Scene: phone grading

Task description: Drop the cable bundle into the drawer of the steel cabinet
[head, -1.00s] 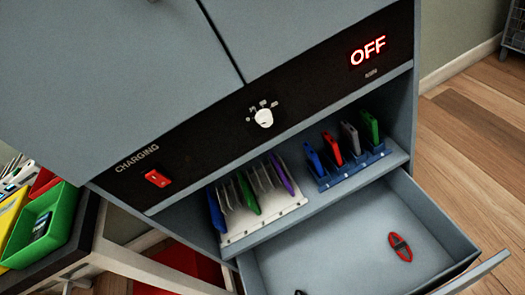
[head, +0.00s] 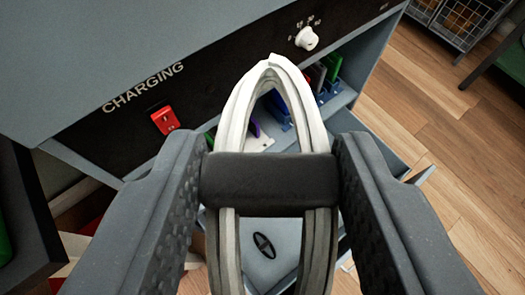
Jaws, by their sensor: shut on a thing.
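My gripper (head: 270,180) is shut on the cable bundle (head: 322,245), a loop of white-grey cable bound by a wide black strap (head: 268,182). The strap sits between the two dark, textured fingers. The steel cabinet (head: 70,50) fills the upper left of the head view. Its open drawer (head: 287,225) lies below and behind the bundle in the picture. The bundle and fingers hide much of the drawer, and the gap between bundle and drawer is hard to judge.
The cabinet front has a black panel with a red switch (head: 165,120) and a white knob (head: 307,38). A dark-topped table (head: 42,215) is at left. Wooden floor (head: 450,130) is at right.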

